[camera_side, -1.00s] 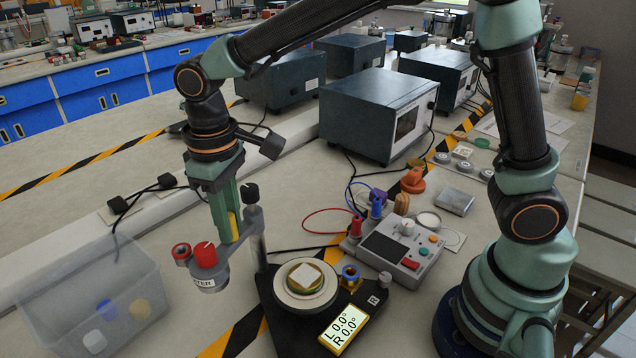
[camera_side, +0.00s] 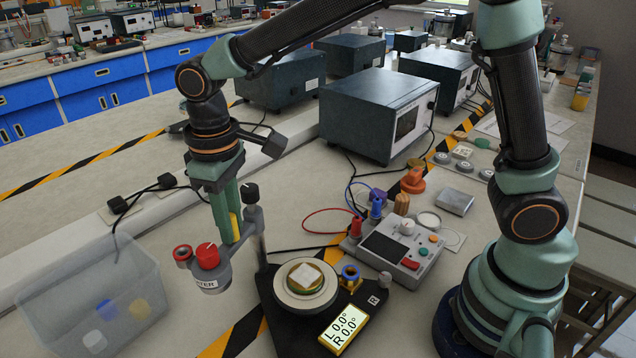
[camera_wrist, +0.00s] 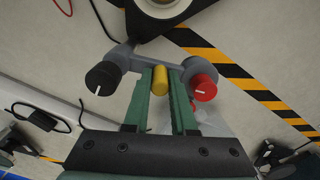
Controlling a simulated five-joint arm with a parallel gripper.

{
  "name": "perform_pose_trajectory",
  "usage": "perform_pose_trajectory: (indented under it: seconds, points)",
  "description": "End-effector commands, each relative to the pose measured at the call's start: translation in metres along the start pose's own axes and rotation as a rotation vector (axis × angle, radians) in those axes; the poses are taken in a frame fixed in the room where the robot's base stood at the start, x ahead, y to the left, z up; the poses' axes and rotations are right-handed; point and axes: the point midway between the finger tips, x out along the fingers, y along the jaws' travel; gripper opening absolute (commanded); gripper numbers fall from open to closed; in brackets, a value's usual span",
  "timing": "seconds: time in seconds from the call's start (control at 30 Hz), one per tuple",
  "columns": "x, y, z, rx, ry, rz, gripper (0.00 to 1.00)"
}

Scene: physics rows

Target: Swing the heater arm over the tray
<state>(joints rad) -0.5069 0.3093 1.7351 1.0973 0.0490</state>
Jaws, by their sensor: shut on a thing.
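The heater arm (camera_side: 245,228) is a grey swing arm on a post, with a black knob at the post and a red knob (camera_side: 207,255) on its heater head. My gripper (camera_side: 230,235) is shut on the yellow handle (camera_side: 235,227) of the arm; the wrist view shows the yellow handle (camera_wrist: 160,85) between my green fingers. The heater head is to the left of the round tray (camera_side: 305,286), apart from it and not over it. The tray carries a small block with a pale top (camera_side: 305,274).
A clear bin (camera_side: 60,310) with several coloured pieces stands at the left. A control box (camera_side: 400,248) with knobs and cables is right of the tray, and a lit display (camera_side: 343,328) sits in front of it. Dark instrument boxes (camera_side: 360,105) stand behind.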

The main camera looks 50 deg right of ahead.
Motion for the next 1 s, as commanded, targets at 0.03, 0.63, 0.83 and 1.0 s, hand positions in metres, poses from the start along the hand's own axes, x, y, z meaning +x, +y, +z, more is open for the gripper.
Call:
perform_pose_trajectory:
  seconds: [0.03,0.63,0.83,1.0]
  points:
    - [-0.002,0.001,0.001,-0.015,0.002,0.0,0.0]
    - [-0.002,0.004,0.029,-0.506,0.001,0.0,0.0]
    - [-0.002,0.009,0.038,-0.696,0.002,0.001,0.0]
    - [-0.002,0.014,0.045,-0.856,0.001,0.0,0.0]
